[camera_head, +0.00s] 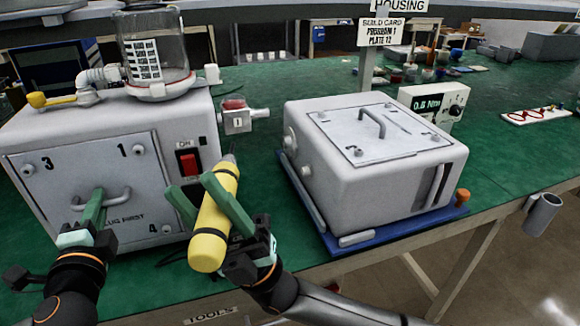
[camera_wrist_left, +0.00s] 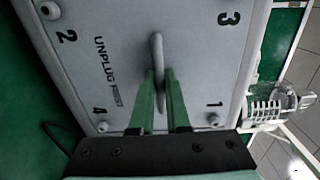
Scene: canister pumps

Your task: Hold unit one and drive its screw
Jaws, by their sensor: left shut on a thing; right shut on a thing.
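A white pump unit (camera_head: 110,130) with a glass canister (camera_head: 155,50) on top stands at left. Its front plate (camera_head: 60,170) has corner screws numbered 1, 3 and 4; the left wrist view also shows 2 and "UNPLUG FIRST". My left gripper (camera_head: 95,203) is shut on the plate's handle (camera_wrist_left: 157,50), with a finger on each side. My right gripper (camera_head: 190,185) is shut on a yellow driver (camera_head: 213,222), in front of the unit's right side. The driver's grey tip (camera_head: 230,158) points up and away, apart from the visible screws.
A second white housing (camera_head: 375,155) with a handled lid sits on a blue tray (camera_head: 400,228) at right. A torque display (camera_head: 430,103) reads about 0.6 Nm. A plug marked 1 (camera_head: 237,118) is beside the left unit. A grey cup (camera_head: 542,213) hangs at the bench edge.

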